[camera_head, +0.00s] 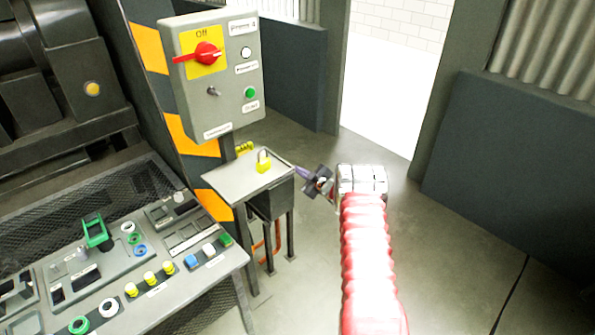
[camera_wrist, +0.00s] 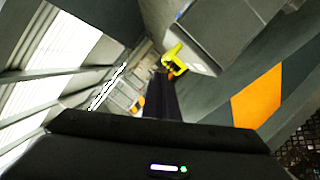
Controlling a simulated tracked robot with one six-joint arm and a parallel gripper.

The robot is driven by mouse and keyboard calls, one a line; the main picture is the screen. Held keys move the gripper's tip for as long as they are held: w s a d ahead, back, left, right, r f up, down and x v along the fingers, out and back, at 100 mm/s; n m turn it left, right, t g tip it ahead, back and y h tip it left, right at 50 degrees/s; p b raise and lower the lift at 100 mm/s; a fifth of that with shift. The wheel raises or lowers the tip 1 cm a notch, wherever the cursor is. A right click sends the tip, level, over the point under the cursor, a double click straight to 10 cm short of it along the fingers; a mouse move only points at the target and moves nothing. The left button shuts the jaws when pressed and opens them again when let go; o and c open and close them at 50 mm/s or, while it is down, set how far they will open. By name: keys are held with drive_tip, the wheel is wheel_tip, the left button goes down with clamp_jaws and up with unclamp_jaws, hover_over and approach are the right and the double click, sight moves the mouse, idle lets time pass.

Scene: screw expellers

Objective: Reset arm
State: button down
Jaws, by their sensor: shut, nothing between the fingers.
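My gripper (camera_head: 308,181) is at the end of my red-sleeved arm, near the middle of the head view. It is shut and empty, just right of the small grey table (camera_head: 232,187) under the control box. In the wrist view the dark shut fingers (camera_wrist: 163,97) point away from the camera. A yellow padlock (camera_head: 263,162) stands on the small table, left of my gripper and apart from it in the head view.
The grey control box (camera_head: 215,75) with a red switch (camera_head: 207,53) stands above the small table. A control desk (camera_head: 120,275) with several buttons fills the lower left. A dark panel (camera_head: 510,180) stands at the right. The floor (camera_head: 450,260) right of my arm is clear.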

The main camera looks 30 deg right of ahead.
drive_tip(key=s+d+f+m+g+h, duration=0.35)
drive_tip(key=s+f, duration=0.25)
drive_tip(key=f, duration=0.4)
drive_tip(key=s+d+r+m+g+h, duration=0.1)
drive_tip(key=s+r+m+g, duration=0.2)
drive_tip(key=s, duration=0.4)
drive_tip(key=s+a+r+m+g+y, duration=0.1)
drive_tip(key=s+a+r, duration=1.6)
drive_tip(key=s+r, duration=0.3)
drive_tip(key=s+a+r+g+y, duration=0.1)
drive_tip(key=s+a+r+g, duration=0.1)
drive_tip(key=s+a+r, duration=1.6)
drive_tip(key=s+r, duration=0.2)
drive_tip(key=s, duration=0.1)
drive_tip(key=shift+s+a+m+y, duration=0.2)
drive_tip(key=shift+s+m+y, duration=0.05)
drive_tip(key=shift+m+y, duration=0.1)
